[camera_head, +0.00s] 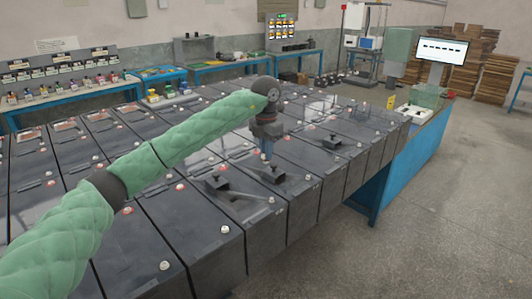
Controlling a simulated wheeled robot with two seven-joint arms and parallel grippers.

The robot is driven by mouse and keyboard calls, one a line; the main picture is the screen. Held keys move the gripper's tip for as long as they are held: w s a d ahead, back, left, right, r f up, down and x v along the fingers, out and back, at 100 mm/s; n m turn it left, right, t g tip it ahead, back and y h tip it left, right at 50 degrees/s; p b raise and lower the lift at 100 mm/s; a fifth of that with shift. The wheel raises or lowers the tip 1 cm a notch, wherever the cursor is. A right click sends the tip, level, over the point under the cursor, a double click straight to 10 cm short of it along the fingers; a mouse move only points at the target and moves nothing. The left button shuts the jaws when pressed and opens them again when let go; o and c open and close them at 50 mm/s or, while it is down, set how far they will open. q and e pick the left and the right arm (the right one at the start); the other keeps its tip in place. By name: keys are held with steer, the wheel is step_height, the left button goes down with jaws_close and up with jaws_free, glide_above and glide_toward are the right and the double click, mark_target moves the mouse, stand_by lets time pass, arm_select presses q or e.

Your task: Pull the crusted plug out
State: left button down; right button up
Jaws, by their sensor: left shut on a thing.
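My left arm (190,135), in a green quilted sleeve, reaches from the lower left over the dark battery rows. My left gripper (267,149) points down over a battery top near the middle of the view. It is shut on a small bluish piece, seemingly the crusted plug (266,153); the fingers hide part of it. I cannot tell whether the plug is still seated or clear of its hole. A black block with a knob (272,175) is just below it, and a similar one (218,184) is to the left. My right gripper is not in view.
Dark battery cases (195,230) with red and white caps fill the near area. A grey bar (243,196) lies across the tops near the blocks. Another black block (332,141) is to the right. Open floor is at right.

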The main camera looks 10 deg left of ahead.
arm_select(q)
steer(key=shift+r, duration=1.35)
